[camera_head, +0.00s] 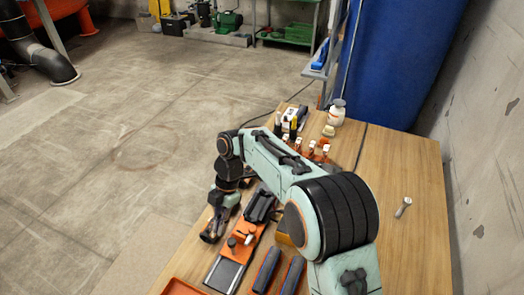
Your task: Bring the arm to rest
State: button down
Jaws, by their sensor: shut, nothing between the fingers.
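My arm reaches out over the wooden workbench (410,235), bends at the elbow, and hangs its wrist down near the bench's left edge. My gripper (212,233) is small and dark in the head view. It points down, is shut and holds nothing. It is just left of an orange and black fixture (243,247). I cannot tell whether its fingertips touch anything.
Dark grey pipe pieces (267,270) lie at the front, beside an orange tray (183,288). Small orange and white parts (310,148), a white jar (337,112) and a metal bolt (403,207) are on the bench. A blue tank (405,50) stands behind. Floor at left is clear.

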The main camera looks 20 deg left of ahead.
jog(key=w+d+r+m+t+y, duration=0.25)
jog(key=w+d+r, duration=0.35)
jog(key=d+r, duration=0.4)
jog(key=s+d+r+m+t+h, duration=0.1)
jog(key=s+d+r+m+t, duration=0.15)
jog(key=d+r+m, duration=0.5)
jog(key=s+d+f+m, duration=0.2)
jog(key=s+d+m, duration=0.3)
jog(key=s+d, duration=0.3)
jog(key=s+d+f+m, duration=0.3)
jog(key=s+m, duration=0.1)
jog(key=m, duration=0.4)
jog(key=s+d+f+m+g+h, duration=0.1)
jog(key=s+d+f+m, duration=0.2)
jog(key=m, duration=0.6)
jog(key=shift+s+f, duration=0.75)
jog(key=shift+s, duration=0.25)
